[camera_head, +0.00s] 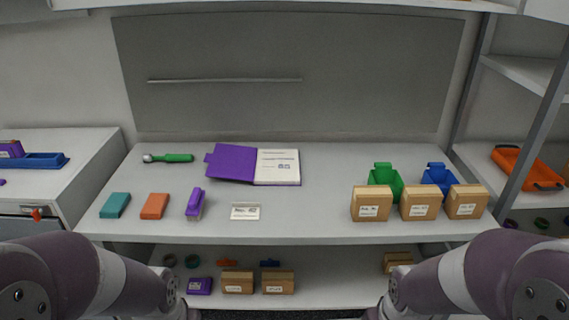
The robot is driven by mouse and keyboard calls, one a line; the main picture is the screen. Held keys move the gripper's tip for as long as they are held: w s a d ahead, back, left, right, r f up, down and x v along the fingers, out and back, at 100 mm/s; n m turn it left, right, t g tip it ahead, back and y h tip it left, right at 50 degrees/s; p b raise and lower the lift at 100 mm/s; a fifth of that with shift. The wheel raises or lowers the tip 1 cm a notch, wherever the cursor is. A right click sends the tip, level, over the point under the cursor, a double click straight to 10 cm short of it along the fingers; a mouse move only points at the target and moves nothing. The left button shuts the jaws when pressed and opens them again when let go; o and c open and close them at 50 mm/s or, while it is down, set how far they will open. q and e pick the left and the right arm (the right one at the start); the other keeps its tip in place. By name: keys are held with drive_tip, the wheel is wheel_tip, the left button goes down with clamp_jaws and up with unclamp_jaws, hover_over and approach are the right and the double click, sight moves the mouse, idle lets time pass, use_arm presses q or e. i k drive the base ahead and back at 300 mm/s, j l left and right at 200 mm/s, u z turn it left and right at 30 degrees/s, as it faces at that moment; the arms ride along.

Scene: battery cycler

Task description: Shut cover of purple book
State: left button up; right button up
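The purple book (234,163) lies open on the white table, toward the back and left of centre. Its purple cover is spread out to the left, with a small purple tab at its left edge. The white page with print (278,166) faces up on the right. My two arms come in from the lower left and lower right corners. Their grippers are below the bottom edge of the picture, so I cannot see their fingers. Nothing of mine touches the book.
In front of the book are a purple brush (195,203), an orange block (155,206), a teal block (115,205) and a label stand (245,211). A green-handled tool (168,158) lies left. Cardboard boxes (371,203) and green (385,178) and blue bins (438,176) stand right.

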sight(229, 161)
drive_tip(key=j+z, duration=0.15)
drive_tip(key=j, duration=0.55)
drive_tip(key=j+z, duration=0.1)
drive_tip(key=j, duration=0.55)
drive_tip(key=k+j+z, duration=0.15)
drive_tip(key=j, duration=0.55)
drive_tip(key=j+z, duration=0.1)
drive_tip(key=j, duration=0.6)
drive_tip(key=i+l, duration=0.4)
drive_tip(key=i, duration=0.2)
drive_tip(key=i+l, duration=0.4)
drive_tip(key=i, duration=0.15)
